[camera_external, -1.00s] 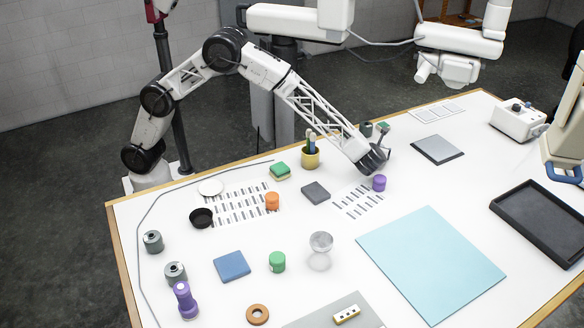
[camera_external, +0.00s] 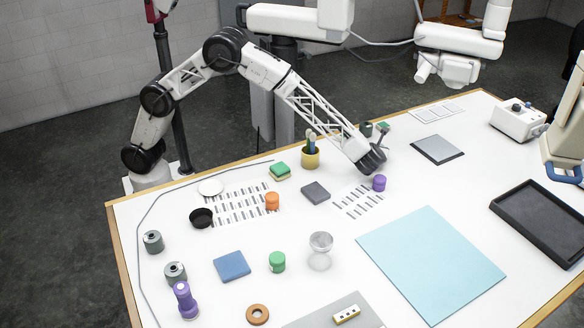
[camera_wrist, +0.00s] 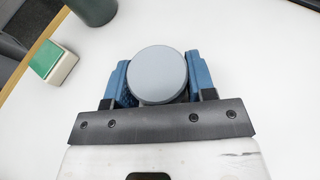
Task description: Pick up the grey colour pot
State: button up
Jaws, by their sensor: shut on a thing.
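The grey colour pot (camera_wrist: 158,74) shows from above as a round, flat, light grey top in the wrist view. My gripper (camera_wrist: 160,82) is shut on it, with one blue finger on its left side and one on its right. In the external view my gripper (camera_external: 376,156) is low over the far part of the white table, beside the purple pot (camera_external: 379,183). The grey pot cannot be made out there behind my gripper. Whether it touches the table is hard to tell.
A green and white block (camera_wrist: 54,62) and a dark grey-green can (camera_wrist: 95,8) stand close by at upper left in the wrist view. A yellow cup with tools (camera_external: 310,160) stands left of my gripper. A grey plate (camera_external: 437,149) lies to its right.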

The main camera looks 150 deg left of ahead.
jog(key=shift+r, duration=0.1)
jog(key=shift+r, duration=4.95)
